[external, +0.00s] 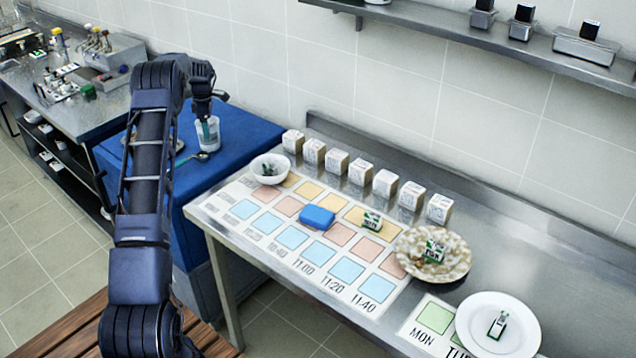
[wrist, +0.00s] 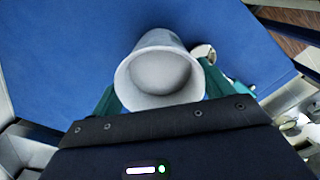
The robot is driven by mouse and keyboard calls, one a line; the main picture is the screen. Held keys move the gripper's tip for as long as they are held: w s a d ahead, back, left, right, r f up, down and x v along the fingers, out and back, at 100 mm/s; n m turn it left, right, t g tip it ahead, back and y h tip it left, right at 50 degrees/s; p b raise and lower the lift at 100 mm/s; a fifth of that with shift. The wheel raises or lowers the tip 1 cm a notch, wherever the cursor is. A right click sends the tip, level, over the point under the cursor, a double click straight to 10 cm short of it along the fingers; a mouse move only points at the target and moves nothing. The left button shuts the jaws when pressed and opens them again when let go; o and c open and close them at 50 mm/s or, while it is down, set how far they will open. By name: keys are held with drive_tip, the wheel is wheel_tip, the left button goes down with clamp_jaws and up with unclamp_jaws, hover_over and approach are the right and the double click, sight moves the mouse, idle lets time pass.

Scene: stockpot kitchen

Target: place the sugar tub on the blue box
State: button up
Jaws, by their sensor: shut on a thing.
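The sugar tub appears to be the white tub (external: 208,137) at my gripper, over the large blue box (external: 232,168) in the external view. In the wrist view the tub (wrist: 160,80) shows its round pale end toward the camera, with the blue top (wrist: 60,60) behind it. My gripper (external: 206,121) is shut on the tub, with a green finger on each side of it in the wrist view. The tub's base is at or just above the box top; I cannot tell whether it touches.
A spoon (external: 192,158) lies on the blue box next to the tub. To the right, a steel counter (external: 560,262) holds a white bowl (external: 269,168), a small blue block (external: 317,217), a speckled plate (external: 455,256) and a row of white boxes. The box's right part is clear.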

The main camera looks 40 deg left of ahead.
drive_tip(key=shift+f, duration=0.2)
drive_tip(key=shift+f, duration=0.15)
drive_tip(key=o, duration=1.6)
wheel_tip(320, 180, up, 12)
drive_tip(key=shift+r, duration=0.2)
